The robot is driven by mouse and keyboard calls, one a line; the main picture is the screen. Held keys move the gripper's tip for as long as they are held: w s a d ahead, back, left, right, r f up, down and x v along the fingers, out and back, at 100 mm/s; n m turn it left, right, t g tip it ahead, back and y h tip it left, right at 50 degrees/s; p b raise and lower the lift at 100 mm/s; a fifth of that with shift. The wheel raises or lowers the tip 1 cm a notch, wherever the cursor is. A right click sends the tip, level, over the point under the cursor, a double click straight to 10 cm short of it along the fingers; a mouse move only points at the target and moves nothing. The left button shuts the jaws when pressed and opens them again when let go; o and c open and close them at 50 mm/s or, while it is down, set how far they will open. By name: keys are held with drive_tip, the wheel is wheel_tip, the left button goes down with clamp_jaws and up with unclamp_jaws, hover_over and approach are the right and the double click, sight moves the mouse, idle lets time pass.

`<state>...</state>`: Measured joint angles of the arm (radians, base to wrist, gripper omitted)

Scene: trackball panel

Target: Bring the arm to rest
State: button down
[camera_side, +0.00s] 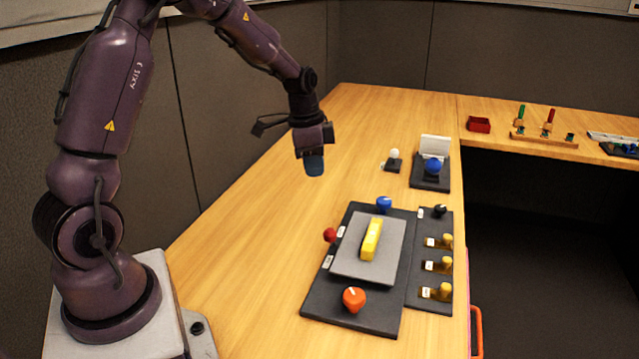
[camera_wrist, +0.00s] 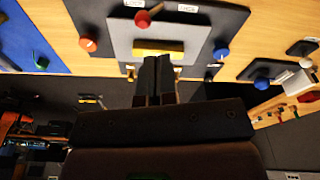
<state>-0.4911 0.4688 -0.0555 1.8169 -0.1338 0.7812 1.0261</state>
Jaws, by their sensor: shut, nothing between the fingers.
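My gripper (camera_side: 314,166) hangs in the air above the wooden desk, left of and behind the dark panel (camera_side: 318,307) in the side view. Its fingers are shut and empty, pointing down. In the wrist view the closed fingers (camera_wrist: 157,72) show in the middle, below a yellow bar (camera_wrist: 150,45). The same yellow bar (camera_side: 371,239) lies on the grey plate (camera_side: 350,262) of the panel. Around the plate are a red knob (camera_side: 330,235), a blue knob (camera_side: 384,203) and an orange knob (camera_side: 354,298). My gripper touches none of these.
A narrow side panel (camera_side: 428,293) carries several yellow-topped levers and a black knob (camera_side: 439,210). A blue ball (camera_side: 433,167) sits on a dark base behind. A small white knob (camera_side: 394,154) stands nearby. A red tray (camera_side: 478,124) is farther back. The desk's left side is clear.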

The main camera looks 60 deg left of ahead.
drive_tip(key=s+d+r+n+t, duration=0.4)
drive_tip(key=s+d+r, duration=1.1)
drive_tip(key=s, duration=0.4)
drive_tip(key=shift+d+n+y, duration=0.4)
drive_tip(key=shift+d+n, duration=0.2)
drive_tip(key=shift+n, duration=0.2)
